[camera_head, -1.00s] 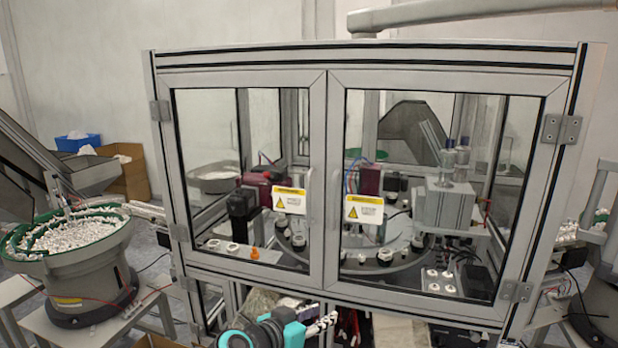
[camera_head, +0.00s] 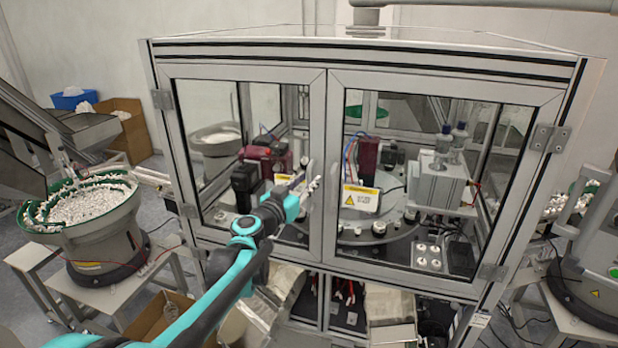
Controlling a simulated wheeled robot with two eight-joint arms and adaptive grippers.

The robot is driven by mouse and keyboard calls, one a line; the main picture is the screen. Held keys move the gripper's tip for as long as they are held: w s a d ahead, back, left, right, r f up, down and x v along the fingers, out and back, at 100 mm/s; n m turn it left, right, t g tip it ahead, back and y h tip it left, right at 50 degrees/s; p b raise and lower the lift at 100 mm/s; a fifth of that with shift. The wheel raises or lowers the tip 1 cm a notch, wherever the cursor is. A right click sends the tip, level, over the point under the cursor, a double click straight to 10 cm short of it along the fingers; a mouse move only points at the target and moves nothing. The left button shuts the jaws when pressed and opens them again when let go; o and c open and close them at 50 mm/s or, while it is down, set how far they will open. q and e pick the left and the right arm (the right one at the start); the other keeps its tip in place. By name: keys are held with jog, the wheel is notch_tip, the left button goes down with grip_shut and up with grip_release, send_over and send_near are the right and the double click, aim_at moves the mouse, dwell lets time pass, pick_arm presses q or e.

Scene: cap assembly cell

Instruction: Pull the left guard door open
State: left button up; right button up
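The left guard door (camera_head: 248,74) is a grey-framed clear panel, closed flush beside the right door (camera_head: 440,83). Its hinges show on its left side. My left arm reaches up from the lower left, and my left gripper (camera_head: 308,187) is in front of the door's right edge, near the middle seam. Its light fingers cover part of the yellow warning label and the handle area. Whether the fingers touch the handle or are closed on it is too small to tell. My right gripper does not show.
A bowl feeder (camera_head: 85,210) full of white caps stands on a table left of the cabinet. Another feeder (camera_head: 590,255) stands at the right. Cardboard boxes and a blue bin (camera_head: 75,100) are at the back left. An open shelf with parts is below the doors.

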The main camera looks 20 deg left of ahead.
pick_arm(q)
jog(key=shift+x, duration=0.8)
jog(key=shift+s, duration=0.1)
grip_shut()
